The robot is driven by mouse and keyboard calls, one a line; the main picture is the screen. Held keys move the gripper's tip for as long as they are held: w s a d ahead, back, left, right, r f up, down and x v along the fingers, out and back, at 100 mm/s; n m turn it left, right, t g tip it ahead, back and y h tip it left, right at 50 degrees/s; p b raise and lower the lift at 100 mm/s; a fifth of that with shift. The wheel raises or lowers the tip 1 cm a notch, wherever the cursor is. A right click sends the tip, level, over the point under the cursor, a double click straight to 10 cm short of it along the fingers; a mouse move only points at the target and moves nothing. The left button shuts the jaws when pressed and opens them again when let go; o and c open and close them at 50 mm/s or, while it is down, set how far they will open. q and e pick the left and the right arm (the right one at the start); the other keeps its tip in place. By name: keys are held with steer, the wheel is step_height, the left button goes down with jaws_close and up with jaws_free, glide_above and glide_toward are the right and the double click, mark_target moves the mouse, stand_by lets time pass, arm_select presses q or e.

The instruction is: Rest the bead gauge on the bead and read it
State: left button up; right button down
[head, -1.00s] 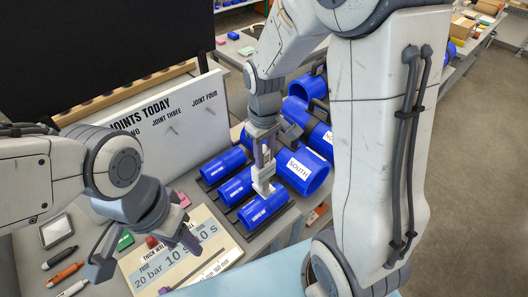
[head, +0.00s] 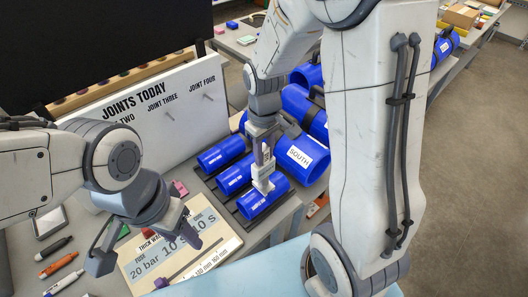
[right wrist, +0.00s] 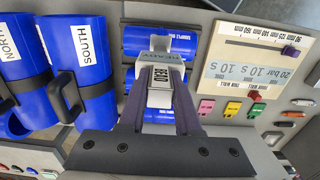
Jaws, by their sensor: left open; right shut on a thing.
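My right gripper (head: 262,168) is shut on the bead gauge (head: 263,184), a small pale grey block. In the right wrist view the gauge (right wrist: 160,92) shows a "BEAD" label and a small lettered panel between the fingers. The gauge is over the nearest of three short blue sample pipes (head: 270,199); I cannot tell whether it touches. The bead under it is hidden. The other sample pipes (head: 235,178) lie behind in the dark rack. My left gripper (head: 146,244) is open and empty, above the thick-wall/thin-wall timing board (head: 215,243).
Large blue pipes, one labelled SOUTH (head: 308,160), stand right of the samples; NORTH (right wrist: 12,55) shows in the right wrist view. A white "JOINTS TODAY" board (head: 160,115) stands behind. Markers (head: 58,264) and coloured blocks (right wrist: 207,108) lie beside the timing board.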

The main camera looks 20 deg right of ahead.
steer(key=shift+f+b, duration=0.4)
steer(key=shift+f, duration=0.2)
stand_by(0.9)
steer(key=shift+s+f, duration=0.15)
stand_by(2.4)
step_height(320, 180, up, 7)
steer(key=p, duration=0.6)
steer(key=shift+r+p, duration=0.2)
steer(key=shift+p, duration=0.2)
steer(key=shift+f, duration=0.1)
stand_by(1.3)
